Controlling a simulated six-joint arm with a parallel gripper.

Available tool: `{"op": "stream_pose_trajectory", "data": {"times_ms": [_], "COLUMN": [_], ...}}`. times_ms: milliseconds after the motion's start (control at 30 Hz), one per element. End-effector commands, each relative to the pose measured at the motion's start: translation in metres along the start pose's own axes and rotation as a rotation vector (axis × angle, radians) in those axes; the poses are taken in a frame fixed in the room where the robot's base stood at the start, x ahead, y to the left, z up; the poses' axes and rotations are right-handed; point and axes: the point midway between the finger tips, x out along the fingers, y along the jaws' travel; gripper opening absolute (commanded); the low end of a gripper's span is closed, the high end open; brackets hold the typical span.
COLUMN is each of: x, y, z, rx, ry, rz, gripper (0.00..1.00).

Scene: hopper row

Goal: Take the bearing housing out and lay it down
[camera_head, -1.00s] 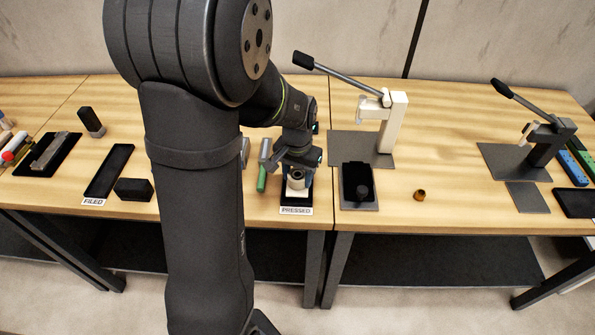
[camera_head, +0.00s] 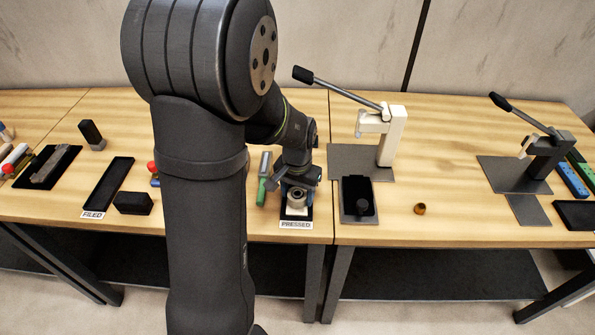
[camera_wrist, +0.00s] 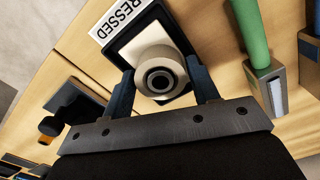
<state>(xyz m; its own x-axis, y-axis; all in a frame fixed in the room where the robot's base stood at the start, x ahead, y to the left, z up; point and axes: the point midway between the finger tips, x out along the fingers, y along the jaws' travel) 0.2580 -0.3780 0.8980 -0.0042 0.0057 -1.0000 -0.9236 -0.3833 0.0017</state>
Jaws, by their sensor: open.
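The bearing housing, a pale round boss with a dark bore on a pale square base, shows in the wrist view (camera_wrist: 159,74). It sits in a black tray (camera_wrist: 186,38) labelled PRESSED; the tray also shows in the head view (camera_head: 309,212). My gripper (camera_wrist: 161,66) is open, with one blue finger on each side of the round boss. I cannot tell whether either finger touches it. In the head view my gripper (camera_head: 297,190) is low over the tray and partly covers the housing (camera_head: 297,201).
A green-handled tool (camera_head: 262,190) lies just left of the tray. A black tray with a dark knob (camera_head: 358,185) lies to the right, before a cream lever press (camera_head: 392,140). A small orange-brown ring (camera_head: 419,209) lies further right, with bare wood around it.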

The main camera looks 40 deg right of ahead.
Motion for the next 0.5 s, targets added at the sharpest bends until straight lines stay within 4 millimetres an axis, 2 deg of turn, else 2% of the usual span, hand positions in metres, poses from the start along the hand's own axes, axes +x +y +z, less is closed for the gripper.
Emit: {"op": "stream_pose_trajectory", "data": {"times_ms": [500], "x": [-0.119], "y": [0.000], "z": [-0.002], "rx": [0.002], "ry": [0.012], "rz": [-0.003], "gripper": [0.71]}}
